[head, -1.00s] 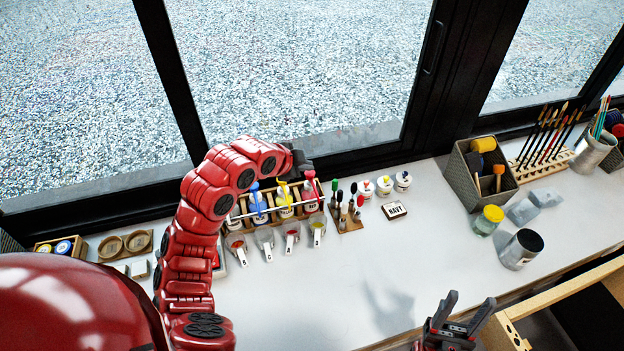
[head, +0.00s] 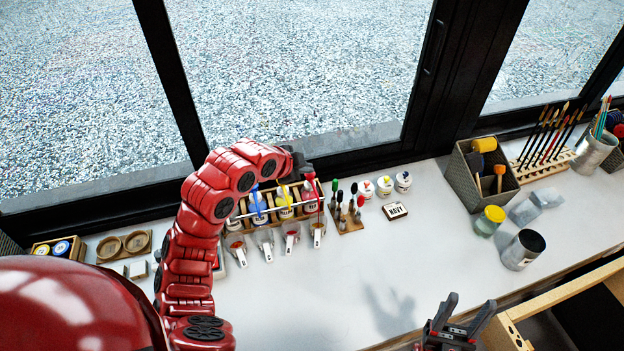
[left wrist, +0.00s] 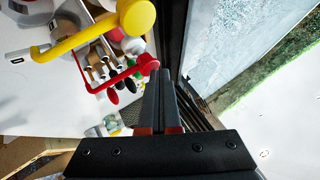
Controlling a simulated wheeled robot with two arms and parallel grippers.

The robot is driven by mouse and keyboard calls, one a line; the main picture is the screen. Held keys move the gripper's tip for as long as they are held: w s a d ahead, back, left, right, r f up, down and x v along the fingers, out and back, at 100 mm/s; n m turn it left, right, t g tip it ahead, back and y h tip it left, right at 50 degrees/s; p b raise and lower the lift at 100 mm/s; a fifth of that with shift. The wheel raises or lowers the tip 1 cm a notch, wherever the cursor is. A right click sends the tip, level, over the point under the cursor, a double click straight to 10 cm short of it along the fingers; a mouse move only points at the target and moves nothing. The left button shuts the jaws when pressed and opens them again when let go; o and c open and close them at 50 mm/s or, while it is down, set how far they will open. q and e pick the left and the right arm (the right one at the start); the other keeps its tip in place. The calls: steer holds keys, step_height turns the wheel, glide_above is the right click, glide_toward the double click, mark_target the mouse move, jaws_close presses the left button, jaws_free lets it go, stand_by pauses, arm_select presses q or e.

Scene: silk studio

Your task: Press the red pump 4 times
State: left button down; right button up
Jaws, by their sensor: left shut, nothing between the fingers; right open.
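The red pump (head: 309,183) tops the rightmost bottle in a wooden rack (head: 236,214) by the window. My left gripper (head: 303,166) is shut and empty, with its fingertips at the pump's head. In the left wrist view the shut fingers (left wrist: 158,90) reach the red pump's round head (left wrist: 148,64); its spout angles down to the left. Whether the tips touch the head is hard to tell. My right gripper (head: 468,305) is open and empty at the lower right.
The yellow pump (head: 283,192) and blue pump (head: 256,194) stand left of the red one; the yellow pump is close in the left wrist view (left wrist: 136,17). Droppers (head: 348,205), a NAVY box (head: 394,210) and jars stand to the right. The front table is clear.

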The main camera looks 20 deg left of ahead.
mark_target(306, 175)
arm_select(q)
steer(key=shift+f, duration=0.4)
stand_by(0.3)
steer(key=shift+r, duration=1.35)
steer(key=shift+r+p, duration=0.35)
steer(key=shift+r, duration=0.05)
step_height(306, 175, up, 5)
steer(key=shift+r+p, duration=0.1)
steer(key=shift+p, duration=0.5)
stand_by(1.3)
